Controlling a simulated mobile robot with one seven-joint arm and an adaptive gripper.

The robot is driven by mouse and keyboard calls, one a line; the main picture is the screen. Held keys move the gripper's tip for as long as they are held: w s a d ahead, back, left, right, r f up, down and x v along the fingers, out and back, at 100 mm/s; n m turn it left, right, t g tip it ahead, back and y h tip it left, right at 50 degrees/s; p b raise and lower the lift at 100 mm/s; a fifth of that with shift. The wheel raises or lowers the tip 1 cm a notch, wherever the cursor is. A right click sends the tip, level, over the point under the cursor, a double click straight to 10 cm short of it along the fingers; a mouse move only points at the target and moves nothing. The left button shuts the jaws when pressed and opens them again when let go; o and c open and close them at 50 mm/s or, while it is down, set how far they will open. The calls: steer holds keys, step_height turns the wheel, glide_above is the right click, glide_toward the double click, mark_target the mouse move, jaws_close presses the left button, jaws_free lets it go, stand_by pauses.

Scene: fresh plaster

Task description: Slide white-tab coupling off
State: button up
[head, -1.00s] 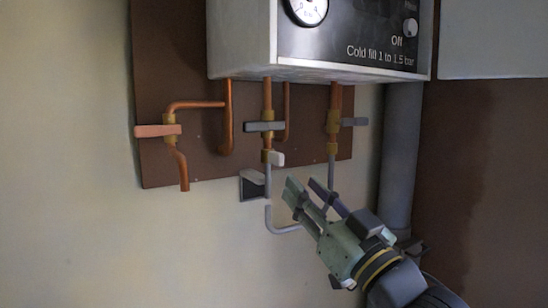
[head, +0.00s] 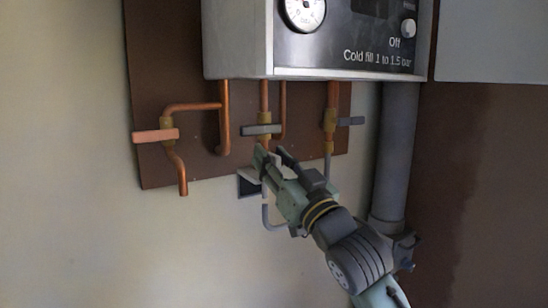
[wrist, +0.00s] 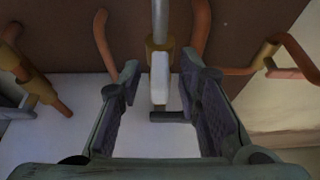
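The white tab (wrist: 160,78) of the coupling shows in the wrist view, pointing along the middle between my two fingers. The brass coupling body (wrist: 157,52) sits just beyond it, on a grey pipe (wrist: 160,16). My gripper (wrist: 160,65) is open, one finger on each side of the tab, with a visible gap on both sides. In the head view my gripper (head: 271,153) is just below the middle pipe's grey lever (head: 262,130) and hides the coupling and its tab.
The boiler (head: 240,45) hangs above. A pink-handled valve (head: 155,136) is at left and another grey-lever valve (head: 350,121) at right. A thick grey pipe (head: 396,150) runs down at right. The plaster wall (head: 70,230) at lower left is bare.

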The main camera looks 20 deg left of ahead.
steer(key=c, duration=0.7)
jaws_close()
